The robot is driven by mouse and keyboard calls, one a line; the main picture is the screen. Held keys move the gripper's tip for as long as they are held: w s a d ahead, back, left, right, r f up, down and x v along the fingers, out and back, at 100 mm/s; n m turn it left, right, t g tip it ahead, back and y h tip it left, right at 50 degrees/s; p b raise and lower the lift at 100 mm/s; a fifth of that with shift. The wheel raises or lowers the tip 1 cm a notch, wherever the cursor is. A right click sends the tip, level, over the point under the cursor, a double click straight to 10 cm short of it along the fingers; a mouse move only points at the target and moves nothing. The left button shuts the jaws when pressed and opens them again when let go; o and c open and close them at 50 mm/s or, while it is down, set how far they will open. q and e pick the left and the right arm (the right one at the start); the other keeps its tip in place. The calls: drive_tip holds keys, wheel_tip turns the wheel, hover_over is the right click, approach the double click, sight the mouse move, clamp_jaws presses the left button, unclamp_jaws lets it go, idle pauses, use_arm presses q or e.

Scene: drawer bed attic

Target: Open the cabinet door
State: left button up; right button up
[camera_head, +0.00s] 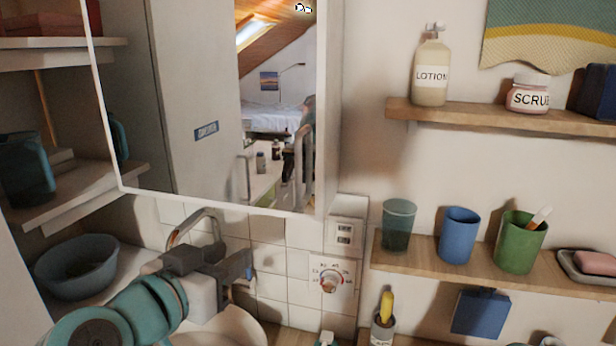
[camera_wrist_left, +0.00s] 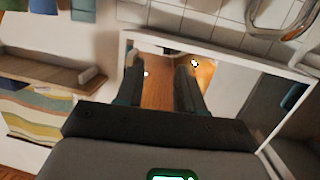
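The cabinet door (camera_head: 185,110) is a mirrored panel with a white frame, hanging above the sink. It reflects a bed and a sloped wooden ceiling. Its frame (camera_wrist_left: 215,50) also shows in the left wrist view, where the picture is turned over. I cannot tell whether the door is slightly ajar; no wide gap shows. My left gripper (camera_head: 247,266) is below the door's lower edge, in front of the tiled wall. In the left wrist view its two dark fingers (camera_wrist_left: 159,80) stand apart with nothing visible between them, overlapping the mirror. My right gripper is not in view.
The tap (camera_head: 195,225) and sink (camera_head: 235,325) lie close to my left gripper. Open shelves (camera_head: 85,200) with a blue bowl (camera_head: 78,268) are at the left. Wooden shelves (camera_head: 500,115) with bottles and cups are at the right. A dial (camera_head: 329,282) is on the tiles.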

use_arm(q)
drive_tip(key=s+d+r+m+t+h+p, duration=0.15)
drive_tip(key=s+r, duration=0.35)
drive_tip(key=r, duration=0.5)
drive_tip(key=b, duration=0.2)
approach(297, 168)
drive_tip(key=shift+n+h, duration=0.25)
drive_tip(key=shift+h, duration=0.1)
drive_tip(key=x, duration=0.9)
drive_tip(key=shift+a+f, duration=0.15)
drive_tip(key=shift+a, duration=0.05)
drive_tip(key=shift+s, duration=0.1)
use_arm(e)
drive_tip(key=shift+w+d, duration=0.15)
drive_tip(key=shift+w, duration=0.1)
use_arm(q)
drive_tip(key=shift+w, duration=0.25)
drive_tip(key=shift+c, duration=1)
drive_tip(key=c, duration=0.5)
drive_tip(key=shift+s, duration=0.15)
clamp_jaws()
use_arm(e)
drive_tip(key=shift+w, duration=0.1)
